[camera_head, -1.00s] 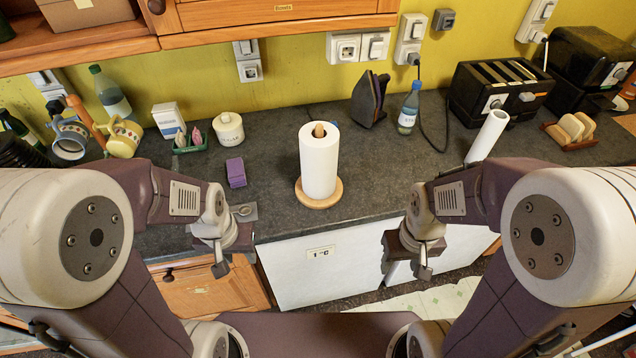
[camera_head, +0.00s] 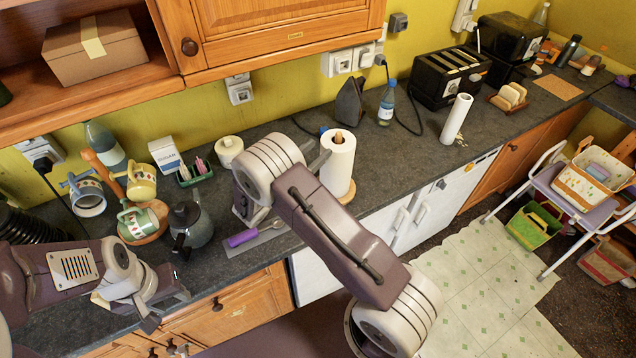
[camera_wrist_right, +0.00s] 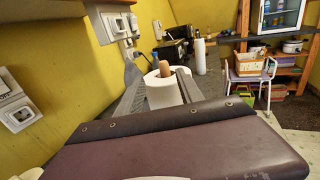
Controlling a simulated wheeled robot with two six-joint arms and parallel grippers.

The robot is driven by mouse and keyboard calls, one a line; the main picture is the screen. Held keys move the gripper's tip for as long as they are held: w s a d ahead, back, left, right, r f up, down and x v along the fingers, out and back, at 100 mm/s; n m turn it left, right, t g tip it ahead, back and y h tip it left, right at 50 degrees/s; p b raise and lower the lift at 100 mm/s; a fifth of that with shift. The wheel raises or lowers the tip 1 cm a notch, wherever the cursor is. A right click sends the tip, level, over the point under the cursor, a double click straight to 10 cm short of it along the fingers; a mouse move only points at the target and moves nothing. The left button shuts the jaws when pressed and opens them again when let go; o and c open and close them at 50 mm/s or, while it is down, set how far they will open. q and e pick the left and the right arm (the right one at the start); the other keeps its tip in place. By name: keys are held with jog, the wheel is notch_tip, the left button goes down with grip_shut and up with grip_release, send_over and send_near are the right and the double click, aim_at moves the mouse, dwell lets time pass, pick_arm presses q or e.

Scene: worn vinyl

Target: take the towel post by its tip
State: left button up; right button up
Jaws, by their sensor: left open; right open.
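The towel post is a wooden rod whose rounded tip (camera_head: 339,136) stands up out of a white paper roll (camera_head: 338,165) on a round wooden base. The tip also shows in the right wrist view (camera_wrist_right: 164,67), between the two finger lines of my right gripper (camera_wrist_right: 158,78). That gripper is open, at about the height of the roll's top, and I see no contact with the post. In the head view my right arm hides most of it. My left gripper (camera_head: 150,312) is open and empty in front of the counter at the lower left.
A kettle (camera_head: 190,228), mugs and a purple item (camera_head: 242,239) stand left of the roll. An iron (camera_head: 350,101), a bottle (camera_head: 386,103) and a toaster (camera_head: 448,78) stand behind and right. Wooden cupboards (camera_head: 280,30) overhang the counter's back left.

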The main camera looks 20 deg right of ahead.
aim_at(337, 138)
jog(key=d, duration=0.3)
jog(key=shift+p, duration=0.3)
jog(key=shift+p+x, duration=0.5)
jog(key=shift+x, duration=0.35)
jog(key=shift+w+a, duration=0.2)
jog(key=shift+w, duration=0.55)
jog(key=d+p, duration=0.3)
jog(key=shift+w, duration=0.2)
jog(key=d, duration=0.1)
jog(key=w+d, duration=0.1)
jog(key=shift+d+f+p, duration=0.3)
jog(key=shift+w+f, duration=0.1)
jog(key=shift+w, duration=0.05)
jog(key=shift+a, duration=0.25)
jog(key=shift+c, duration=0.6)
grip_shut()
pick_arm(q)
jog(key=r, duration=0.2)
jog(key=d+r, duration=0.1)
jog(key=r, duration=0.2)
jog(key=shift+d+r, duration=0.15)
jog(key=shift+r, duration=0.15)
